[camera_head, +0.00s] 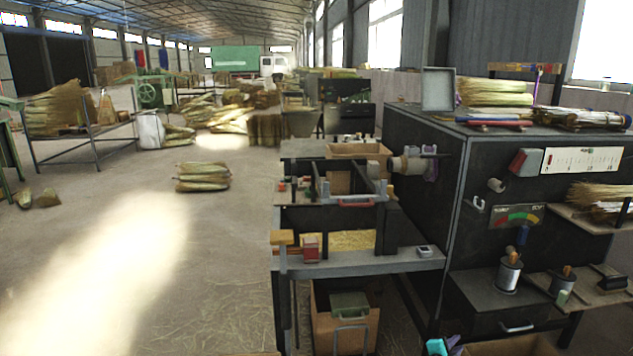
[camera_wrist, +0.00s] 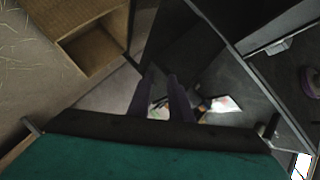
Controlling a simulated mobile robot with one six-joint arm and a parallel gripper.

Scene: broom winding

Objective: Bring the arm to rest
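My gripper (camera_wrist: 160,84) shows in the wrist view, with two dark purple fingers pointing away from the camera. The fingers stand apart, and I see nothing held in the gap between them. Beyond them, lower down, lie a white sheet (camera_wrist: 226,104) and small dark items, too blurred to name.
A workbench (camera_head: 385,263) with a red-handled clamp frame stands mid-view, with a cardboard box (camera_head: 328,325) below. To its right is a dark cabinet (camera_head: 415,165) with shelves and cups. Open floor (camera_head: 150,270) lies left, with broom-straw bundles (camera_head: 203,177) on it.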

